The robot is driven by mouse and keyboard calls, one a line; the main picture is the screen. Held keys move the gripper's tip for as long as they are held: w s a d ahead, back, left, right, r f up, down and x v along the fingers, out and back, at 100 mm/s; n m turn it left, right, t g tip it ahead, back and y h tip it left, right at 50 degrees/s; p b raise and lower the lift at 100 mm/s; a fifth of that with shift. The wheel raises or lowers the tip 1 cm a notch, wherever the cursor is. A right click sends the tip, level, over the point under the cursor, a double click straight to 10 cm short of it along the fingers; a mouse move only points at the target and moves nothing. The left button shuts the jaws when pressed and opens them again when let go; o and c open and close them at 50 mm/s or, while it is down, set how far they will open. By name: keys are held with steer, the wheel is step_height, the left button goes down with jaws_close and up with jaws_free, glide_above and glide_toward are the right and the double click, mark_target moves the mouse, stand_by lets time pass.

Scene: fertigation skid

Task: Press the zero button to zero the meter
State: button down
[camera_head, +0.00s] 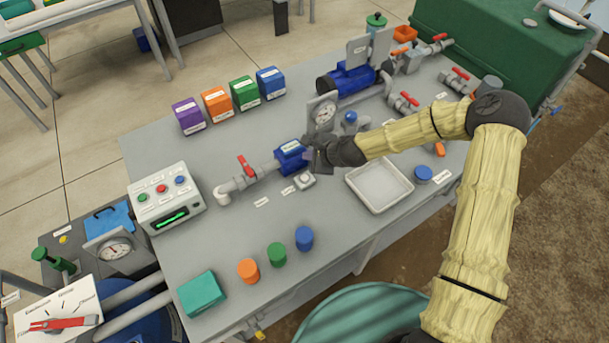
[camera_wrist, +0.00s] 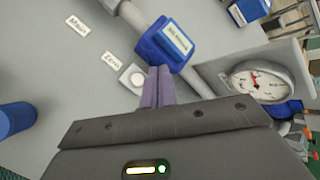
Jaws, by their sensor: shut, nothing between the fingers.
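The zero button is a round pale button (camera_wrist: 138,79) on a small light box, with a label reading "Zero" (camera_wrist: 111,60) beside it. The button box also shows in the head view (camera_head: 305,181). The blue meter (camera_wrist: 165,44) with a pale label sits in the pipe line just behind it, and in the head view (camera_head: 290,157). My gripper (camera_wrist: 158,71) is shut and empty. Its purple fingertips are just right of the button in the wrist view, overlapping the meter's lower edge. I cannot tell any contact. The dark gripper (camera_head: 312,155) partly hides the meter's right side in the head view.
A dial gauge (camera_head: 323,113) stands behind my gripper. A white tray (camera_head: 380,207) lies to the right. A red-handled valve (camera_head: 246,166) and a control box (camera_head: 165,199) with coloured buttons are left. Coloured caps (camera_head: 277,254) stand near the front edge.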

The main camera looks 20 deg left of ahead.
mark_target(307, 179)
steer(key=shift+w+a+m, duration=0.2)
steer(key=shift+a+m, duration=0.15)
steer(key=shift+m, duration=0.05)
steer(key=shift+f, duration=0.1)
step_height(307, 179, down, 9)
steer(key=b, duration=0.6)
stand_by(1.9)
steer(key=shift+f+b, duration=0.3)
steer(key=shift+b, duration=0.2)
steer(key=shift+f+b, duration=0.3)
steer(key=shift+f, duration=0.1)
stand_by(0.5)
steer(key=shift+r, duration=0.15)
steer(key=shift+r+p, duration=0.6)
steer(key=shift+r, duration=0.1)
